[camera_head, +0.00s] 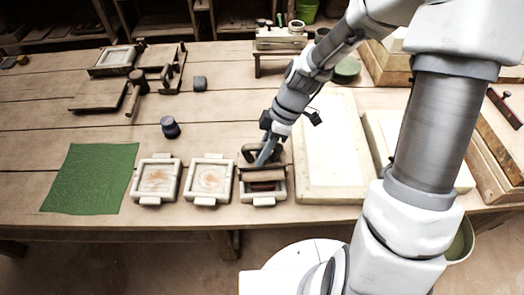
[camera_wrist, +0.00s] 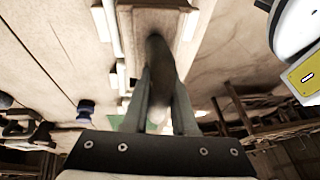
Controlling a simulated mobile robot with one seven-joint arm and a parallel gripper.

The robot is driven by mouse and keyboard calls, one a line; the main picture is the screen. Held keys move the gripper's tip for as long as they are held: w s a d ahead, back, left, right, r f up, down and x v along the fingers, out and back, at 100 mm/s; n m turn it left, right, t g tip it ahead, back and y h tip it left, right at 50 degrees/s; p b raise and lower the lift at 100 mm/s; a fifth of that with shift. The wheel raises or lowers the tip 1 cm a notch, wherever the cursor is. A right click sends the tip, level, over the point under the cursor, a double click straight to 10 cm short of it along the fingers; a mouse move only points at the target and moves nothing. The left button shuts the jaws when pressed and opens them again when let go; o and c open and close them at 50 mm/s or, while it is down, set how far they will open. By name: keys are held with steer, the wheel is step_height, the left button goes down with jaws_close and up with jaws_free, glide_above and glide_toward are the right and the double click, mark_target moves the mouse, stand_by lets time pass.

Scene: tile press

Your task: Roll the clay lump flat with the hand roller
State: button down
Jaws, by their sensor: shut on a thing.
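My gripper (camera_head: 265,154) is shut on the dark handle of the hand roller (camera_head: 262,175). The roller's brown cylinder lies across the rightmost of three pale framed moulds (camera_head: 264,201), near the table's front edge. A dark reddish mass, apparently the clay lump (camera_head: 263,186), shows inside that mould just in front of the roller. The roller hides part of it, and I cannot tell whether they touch. In the wrist view my gripper's fingers (camera_wrist: 158,100) close around the dark handle (camera_wrist: 157,62); the clay cannot be made out there.
Two more moulds (camera_head: 208,180) and a green cloth (camera_head: 92,178) lie to the left. A pale slab (camera_head: 330,150) is close on the right. The table's middle left is mostly clear.

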steer(key=shift+f, duration=0.25)
steer(key=shift+f+b, duration=0.8)
steer(key=shift+b, duration=0.05)
steer(key=shift+w+r, duration=0.1)
